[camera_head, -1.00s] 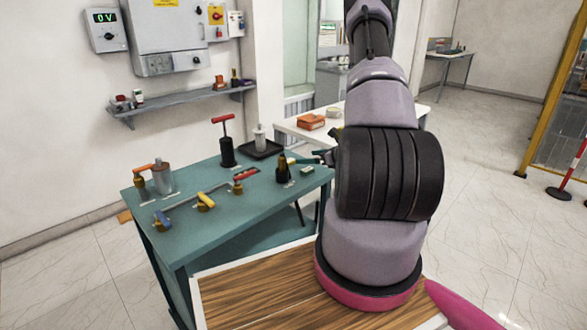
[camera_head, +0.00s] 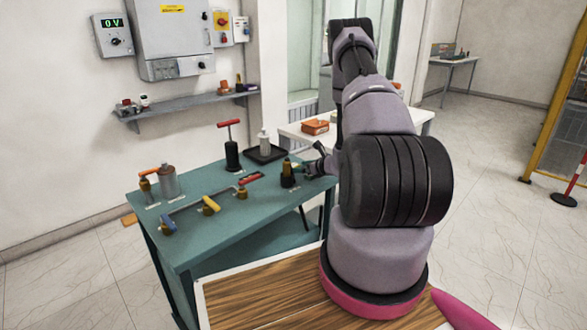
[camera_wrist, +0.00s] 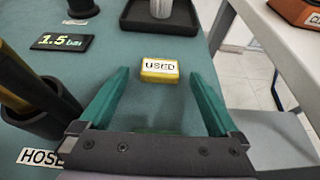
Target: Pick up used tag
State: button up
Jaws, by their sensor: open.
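The used tag (camera_wrist: 159,71) is a small yellow block with a white label reading "USED". It lies on the green table (camera_wrist: 130,115) in the wrist view, just beyond and between my fingertips. My gripper (camera_wrist: 165,85) is open and empty, its two green fingers spread wider than the tag and apart from it. In the head view my gripper (camera_head: 312,165) is small and low over the table's right end, beside a dark holder (camera_head: 288,175). The tag is hard to make out in the head view.
A holder with a dark hose end (camera_wrist: 30,95) stands close left of my gripper. A "1.5" display (camera_wrist: 62,42) and a black tray (camera_wrist: 160,14) lie beyond. The table's right edge is close, with a white table (camera_wrist: 285,50) past it. Several valves and tools stand further left.

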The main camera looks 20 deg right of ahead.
jog(key=c, duration=1.4)
